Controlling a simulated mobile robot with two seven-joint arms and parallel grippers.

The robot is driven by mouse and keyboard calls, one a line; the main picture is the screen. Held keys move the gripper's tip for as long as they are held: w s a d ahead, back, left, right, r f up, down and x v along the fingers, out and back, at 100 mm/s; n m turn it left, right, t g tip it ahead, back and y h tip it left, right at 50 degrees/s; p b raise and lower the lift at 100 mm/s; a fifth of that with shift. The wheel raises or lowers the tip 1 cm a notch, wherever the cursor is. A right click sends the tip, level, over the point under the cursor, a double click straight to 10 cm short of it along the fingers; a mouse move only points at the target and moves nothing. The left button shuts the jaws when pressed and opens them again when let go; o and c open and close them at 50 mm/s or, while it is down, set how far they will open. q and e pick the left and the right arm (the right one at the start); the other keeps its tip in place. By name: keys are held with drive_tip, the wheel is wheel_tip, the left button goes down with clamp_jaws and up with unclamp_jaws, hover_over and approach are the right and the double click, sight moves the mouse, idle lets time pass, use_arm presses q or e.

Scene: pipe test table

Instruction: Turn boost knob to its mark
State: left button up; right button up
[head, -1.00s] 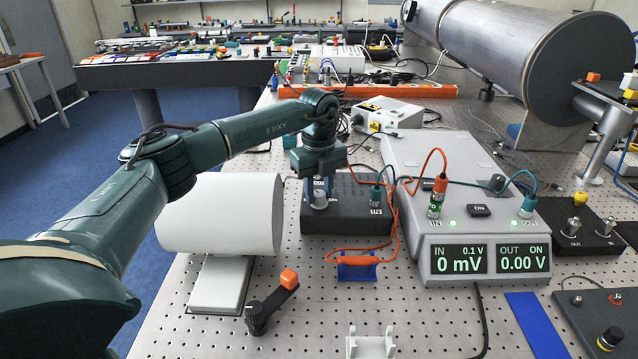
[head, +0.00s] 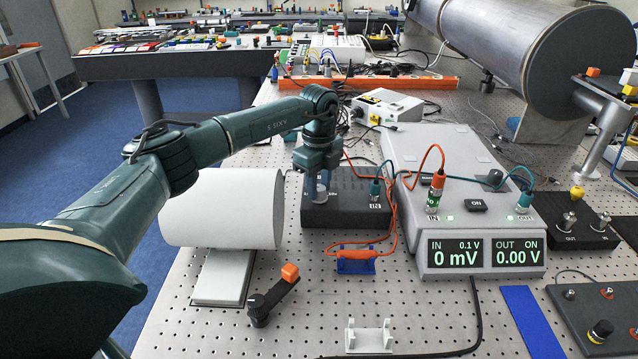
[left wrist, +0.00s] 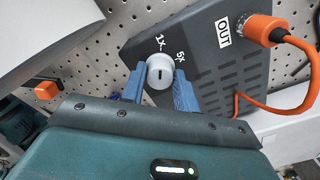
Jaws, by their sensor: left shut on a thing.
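The boost knob (left wrist: 160,72) is a small light-grey round knob with a dark slot on its face. It sits on a dark box (left wrist: 215,85), beside the printed labels 1x and 5x. In the left wrist view the blue fingers of my left gripper (left wrist: 160,88) stand on both sides of the knob, shut on it. In the head view my left gripper (head: 318,184) reaches down onto the left end of the dark box (head: 345,212), and its fingers partly hide the knob. I cannot tell exactly which label the slot lines up with. My right gripper is not in view.
An orange cable (head: 392,215) runs beside the box. A grey meter unit (head: 432,200) stands on the right, reading 0 mV and 0.00 V. A blue cable holder (head: 355,266) sits before the box.

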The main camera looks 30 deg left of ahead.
sight(319, 187)
use_arm(q)
drive_tip(key=shift+a, duration=0.1)
drive_tip(key=o, duration=1)
drive_tip(key=shift+c, duration=0.2)
wheel_tip(319, 187, up, 13)
drive_tip(key=b, duration=0.2)
drive_tip(key=shift+r, duration=0.1)
